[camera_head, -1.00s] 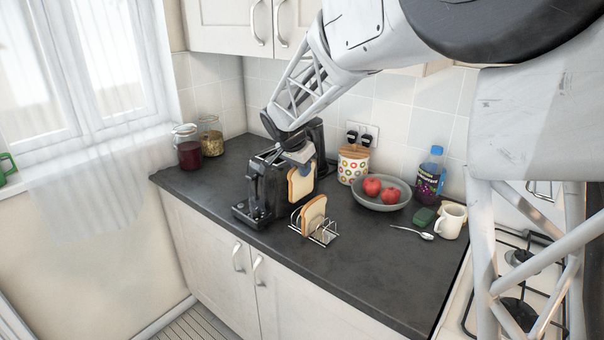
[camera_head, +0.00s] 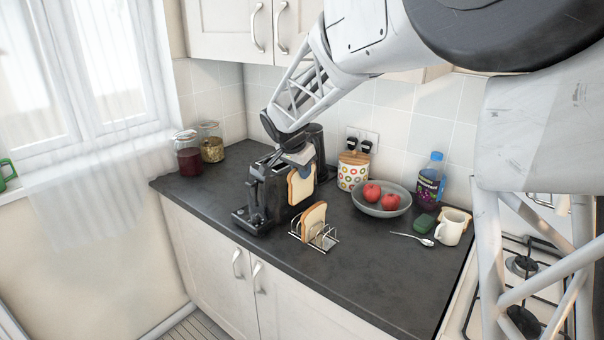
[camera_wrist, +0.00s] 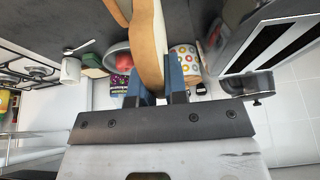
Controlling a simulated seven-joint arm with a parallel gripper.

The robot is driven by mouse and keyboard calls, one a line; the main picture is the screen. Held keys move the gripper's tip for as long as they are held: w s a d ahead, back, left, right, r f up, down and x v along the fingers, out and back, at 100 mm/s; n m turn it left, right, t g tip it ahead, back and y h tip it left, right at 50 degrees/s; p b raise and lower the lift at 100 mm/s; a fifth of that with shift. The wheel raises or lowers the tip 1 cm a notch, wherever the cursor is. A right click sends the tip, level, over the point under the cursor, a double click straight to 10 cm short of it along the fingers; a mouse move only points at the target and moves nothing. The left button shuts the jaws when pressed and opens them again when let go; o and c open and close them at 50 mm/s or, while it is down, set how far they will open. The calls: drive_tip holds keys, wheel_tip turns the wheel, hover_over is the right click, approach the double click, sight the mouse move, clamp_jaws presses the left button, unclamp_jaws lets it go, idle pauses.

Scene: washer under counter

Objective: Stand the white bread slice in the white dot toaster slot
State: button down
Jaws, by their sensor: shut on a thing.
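My gripper (camera_head: 303,168) is shut on a bread slice (camera_head: 301,187), pale with a brown crust. The slice hangs upright above the counter, on the right side of the black toaster (camera_head: 266,195). In the wrist view, the slice (camera_wrist: 146,45) sits between the two blue fingers (camera_wrist: 154,82). The toaster's metal top with dark slots (camera_wrist: 278,40) shows to its right, apart from the slice. I cannot make out a white dot on the toaster. A similar slice (camera_head: 313,216) stands in the wire rack (camera_head: 323,240), below and in front of the held one.
A bowl of red apples (camera_head: 381,206), a dotted canister (camera_head: 352,172), a purple bottle (camera_head: 430,182) and a white mug (camera_head: 450,228) stand to the right. Two jars (camera_head: 188,155) stand at the back left. The front right of the counter (camera_head: 370,275) is clear.

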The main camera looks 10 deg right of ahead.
drive_tip(key=shift+r, duration=0.85)
drive_tip(key=shift+w+r, duration=0.15)
drive_tip(key=shift+r, duration=0.05)
drive_tip(key=w+a+r, duration=0.1)
drive_tip(key=w+r, duration=0.2)
drive_tip(key=w, duration=0.3)
drive_tip(key=w+a+r, duration=0.1)
drive_tip(key=w+r, duration=0.3)
drive_tip(key=w, duration=0.3)
drive_tip(key=shift+a, duration=0.35)
drive_tip(key=shift+f, duration=0.2)
wheel_tip(320, 180, down, 8)
idle(1.3)
idle(0.3)
